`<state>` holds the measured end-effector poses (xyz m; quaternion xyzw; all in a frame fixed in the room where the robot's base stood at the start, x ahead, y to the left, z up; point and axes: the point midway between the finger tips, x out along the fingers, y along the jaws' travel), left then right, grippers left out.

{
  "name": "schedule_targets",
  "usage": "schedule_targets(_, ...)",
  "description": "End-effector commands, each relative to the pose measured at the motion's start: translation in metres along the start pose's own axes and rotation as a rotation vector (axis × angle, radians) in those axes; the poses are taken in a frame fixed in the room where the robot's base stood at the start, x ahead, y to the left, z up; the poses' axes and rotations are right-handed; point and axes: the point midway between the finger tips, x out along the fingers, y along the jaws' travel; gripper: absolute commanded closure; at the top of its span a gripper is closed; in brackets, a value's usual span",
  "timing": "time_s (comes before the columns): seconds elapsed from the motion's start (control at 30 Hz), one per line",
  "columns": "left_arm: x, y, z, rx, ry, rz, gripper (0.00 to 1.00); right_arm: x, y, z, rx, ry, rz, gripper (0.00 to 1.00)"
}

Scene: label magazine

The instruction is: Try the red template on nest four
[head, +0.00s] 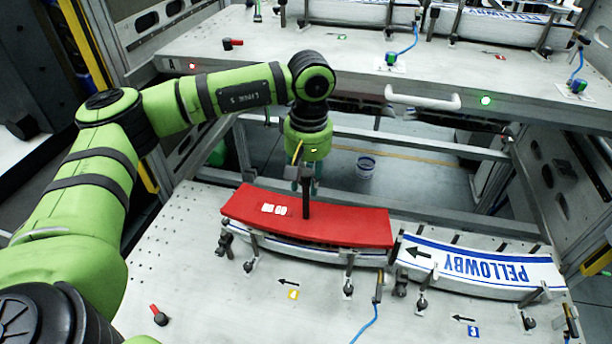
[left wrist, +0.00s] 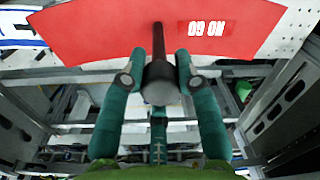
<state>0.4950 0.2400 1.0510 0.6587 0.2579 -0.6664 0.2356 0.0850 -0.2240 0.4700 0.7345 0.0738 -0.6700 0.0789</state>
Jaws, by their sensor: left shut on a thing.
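The red template (head: 345,224) is a curved red plate with white lettering; in the left wrist view (left wrist: 90,32) the upside-down letters read NO GO. It lies over the nest (head: 290,250) behind the yellow tag, covering most of it, with a pale curved edge showing below. I cannot tell whether it rests fully there. My left gripper (head: 306,184) is shut on the template's dark upright handle (head: 306,203); in the left wrist view the fingers (left wrist: 158,78) close around that handle. My right gripper is not in view.
A white curved piece lettered PELLOWBY (head: 485,268) sits in the nest to the right, behind a blue tag (head: 473,331). Clamps line the nests' front. A rear table (head: 350,65) with a white handle (head: 422,98) stands behind an open gap. A bucket (head: 365,166) is on the floor.

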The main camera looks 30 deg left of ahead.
Motion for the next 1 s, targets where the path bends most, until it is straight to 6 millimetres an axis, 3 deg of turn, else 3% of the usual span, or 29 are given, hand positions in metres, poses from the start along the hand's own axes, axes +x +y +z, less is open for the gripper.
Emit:
schedule_targets(0.53, 0.009, 0.001, 0.0, 0.0, 0.001, 0.002, 1.0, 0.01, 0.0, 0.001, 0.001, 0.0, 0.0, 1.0)
schedule_targets(0.57, 0.009, 0.001, 0.0, 0.0, 0.001, 0.002, 0.61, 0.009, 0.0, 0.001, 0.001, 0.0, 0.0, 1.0)
schedule_targets(0.6, 0.008, 0.001, 0.0, 0.0, 0.001, 0.002, 0.45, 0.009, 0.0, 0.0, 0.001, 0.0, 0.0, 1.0)
schedule_targets(0.63, 0.008, 0.001, 0.0, 0.0, 0.001, 0.002, 0.41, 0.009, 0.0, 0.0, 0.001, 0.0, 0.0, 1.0)
schedule_targets(1.0, 0.007, 0.001, 0.0, 0.0, 0.0, 0.0, 0.41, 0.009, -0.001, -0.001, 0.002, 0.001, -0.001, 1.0)
